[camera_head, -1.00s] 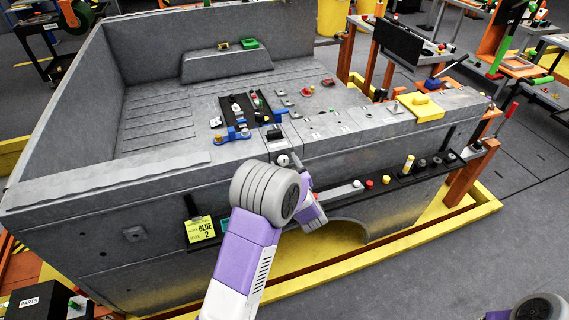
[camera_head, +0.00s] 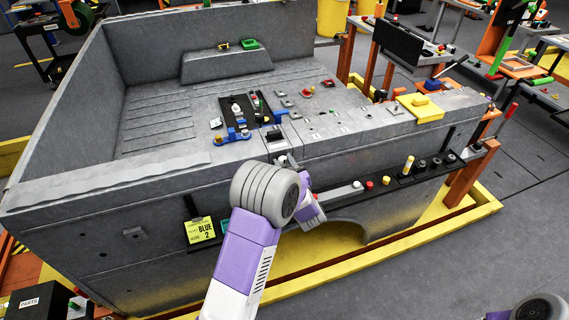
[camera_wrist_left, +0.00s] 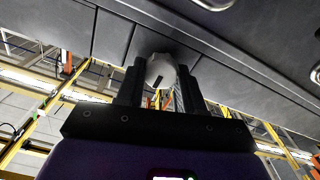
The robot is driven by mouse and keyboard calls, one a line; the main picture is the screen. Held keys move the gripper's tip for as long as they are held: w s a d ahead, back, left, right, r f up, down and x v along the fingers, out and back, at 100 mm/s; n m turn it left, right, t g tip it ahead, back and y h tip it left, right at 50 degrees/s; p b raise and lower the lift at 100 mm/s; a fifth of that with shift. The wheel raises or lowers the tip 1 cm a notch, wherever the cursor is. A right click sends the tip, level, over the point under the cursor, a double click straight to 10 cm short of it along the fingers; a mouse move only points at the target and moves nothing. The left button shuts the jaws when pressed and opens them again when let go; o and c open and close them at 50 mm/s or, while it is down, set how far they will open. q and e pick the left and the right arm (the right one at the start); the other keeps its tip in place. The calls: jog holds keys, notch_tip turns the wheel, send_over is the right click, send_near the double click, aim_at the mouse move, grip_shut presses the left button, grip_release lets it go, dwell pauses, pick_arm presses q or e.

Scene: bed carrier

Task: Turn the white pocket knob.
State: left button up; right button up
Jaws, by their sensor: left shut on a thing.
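The white pocket knob (camera_wrist_left: 160,72) shows in the left wrist view as a round white piece with a dark slot, below the underside of the grey bed panel. My left gripper (camera_wrist_left: 156,80) has its two dark fingers on either side of the knob and is shut on it. In the head view the left gripper (camera_head: 294,160) reaches the front side of the grey truck bed (camera_head: 140,230), just below the rim. There my wrist hides most of the fingers and the knob. The right gripper is not in view; only a bit of my right arm shows at the lower right.
A black shelf (camera_head: 340,192) with several coloured knobs and a yellow-topped post runs along the bed's front side. Blue clamps (camera_head: 232,135) and a yellow block (camera_head: 420,107) sit on the rim.

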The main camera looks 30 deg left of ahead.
pick_arm(q)
jog(key=m+p, duration=0.2)
jog(key=m, duration=0.1)
jog(key=shift+d, duration=0.1)
jog(key=m+p, duration=0.2)
jog(key=m, duration=0.1)
jog(key=shift+w+m, duration=0.1)
jog(key=shift+m, duration=0.3)
jog(key=m+p, duration=0.2)
jog(key=m, duration=0.1)
jog(key=shift+m, duration=0.3)
jog(key=m+p, duration=0.2)
jog(key=m, duration=0.1)
jog(key=shift+d+m, duration=0.1)
jog(key=shift+m, duration=0.2)
jog(key=m+p, duration=0.1)
jog(key=m, duration=0.2)
jog(key=shift+w+f+m+p, duration=0.1)
jog(key=shift+f+m+p, duration=0.05)
jog(key=shift+m+p, duration=0.15)
jog(key=shift+f+m+p, duration=0.15)
jog(key=shift+m+p, duration=0.3)
jog(key=shift+m, duration=1.65)
jog(key=o, duration=1)
